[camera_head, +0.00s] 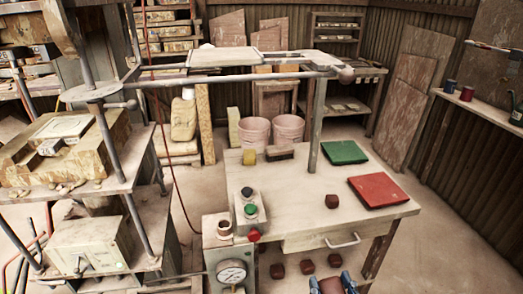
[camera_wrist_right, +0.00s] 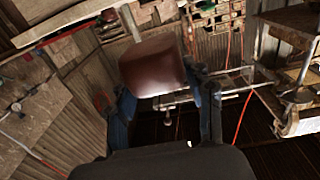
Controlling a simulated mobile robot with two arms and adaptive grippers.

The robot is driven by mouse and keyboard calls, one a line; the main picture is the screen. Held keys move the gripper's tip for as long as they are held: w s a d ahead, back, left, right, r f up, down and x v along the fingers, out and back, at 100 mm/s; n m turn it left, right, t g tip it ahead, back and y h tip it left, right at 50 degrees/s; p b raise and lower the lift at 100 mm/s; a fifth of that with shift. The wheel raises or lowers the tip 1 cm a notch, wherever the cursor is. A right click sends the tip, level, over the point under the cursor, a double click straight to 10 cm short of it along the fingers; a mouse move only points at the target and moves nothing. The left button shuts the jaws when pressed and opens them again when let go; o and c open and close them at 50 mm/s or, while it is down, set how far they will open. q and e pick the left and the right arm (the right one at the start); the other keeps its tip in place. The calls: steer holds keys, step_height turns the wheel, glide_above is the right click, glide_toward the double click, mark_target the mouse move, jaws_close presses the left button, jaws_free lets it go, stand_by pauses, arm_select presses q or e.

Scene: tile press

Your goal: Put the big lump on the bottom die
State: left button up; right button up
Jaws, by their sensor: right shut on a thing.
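My right gripper (camera_head: 334,287) is at the bottom edge of the head view, in front of the table and low. It is shut on a reddish-brown lump (camera_head: 328,285), the big lump by its look. In the right wrist view the lump (camera_wrist_right: 152,68) sits between the blue fingers (camera_wrist_right: 162,95), clear of any surface. The press stands at the left of the head view. A worn tan block with a pale plate (camera_head: 62,127) on top lies on its platform and looks like the bottom die. My left gripper is not in view.
The table (camera_head: 285,205) carries a small brown lump (camera_head: 331,201), a green tray (camera_head: 344,152), a red tray (camera_head: 378,191) and a button box (camera_head: 250,208). Several lumps (camera_head: 306,267) lie below it.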

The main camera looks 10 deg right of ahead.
steer(key=w+a+r, duration=0.2)
steer(key=w+a, duration=0.1)
steer(key=w, duration=0.4)
steer(key=w+a+r+y, duration=0.1)
steer(key=w+a+r, duration=0.2)
steer(key=w, duration=0.5)
steer(key=w+a+r+n, duration=0.1)
steer(key=w+a+r, duration=0.2)
steer(key=w, duration=0.5)
steer(key=shift+w+a+r+y, duration=0.15)
steer(key=shift+a+y, duration=0.15)
steer(key=shift+a, duration=0.5)
steer(key=w+d+f, duration=0.2)
steer(key=d, duration=0.1)
steer(key=w+d+f+p, duration=0.1)
steer(key=w+d+f, duration=0.1)
steer(key=d+f, duration=0.1)
steer(key=w+d+f, duration=0.3)
steer(key=d, duration=0.1)
steer(key=shift+w+d+f, duration=0.3)
steer(key=shift+d+f, duration=0.05)
steer(key=shift+f, duration=0.1)
steer(key=f, duration=0.1)
steer(key=f+p, duration=0.1)
steer(key=f, duration=0.1)
steer(key=shift+w+d+f, duration=0.25)
steer(key=shift+w+d, duration=0.05)
steer(key=shift+d, duration=0.1)
steer(key=shift+f, duration=0.1)
